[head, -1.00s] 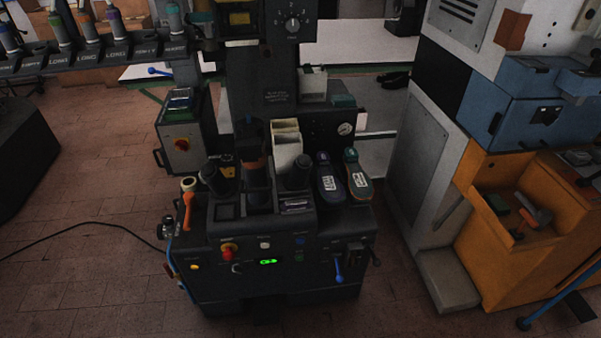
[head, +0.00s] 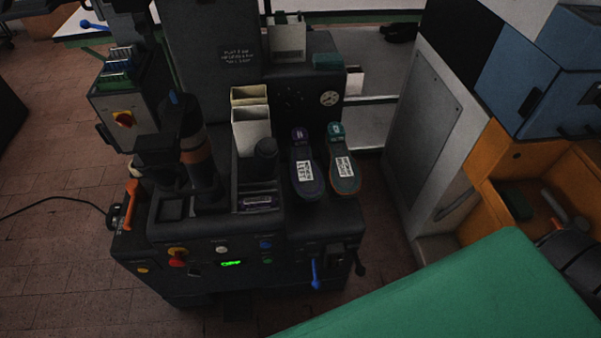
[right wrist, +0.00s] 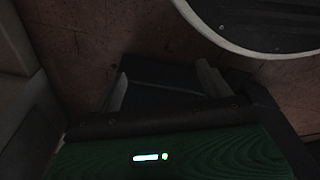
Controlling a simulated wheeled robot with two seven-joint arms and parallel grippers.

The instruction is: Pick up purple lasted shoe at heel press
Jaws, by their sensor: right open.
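The purple lasted shoe (head: 306,178) lies sole up on the right side of the heel press (head: 215,235), with a white label on its sole. A teal lasted shoe (head: 343,176), also labelled, lies close to its right. My right gripper (right wrist: 164,86) shows in the right wrist view with its two pale fingers apart and nothing seen between them; the floor lies beyond. No shoe appears in that view. In the head view only a green part of my right arm shows at the lower right, and its fingers are out of frame. My left gripper is not in view.
Beside the shoes stand a dark post (head: 265,160) and a cream bin (head: 251,130). An orange lever (head: 131,203) is at the press's left, a blue lever (head: 315,272) at its front. An orange cabinet (head: 500,200) stands at the right. Brick floor (head: 60,280) is open at the left.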

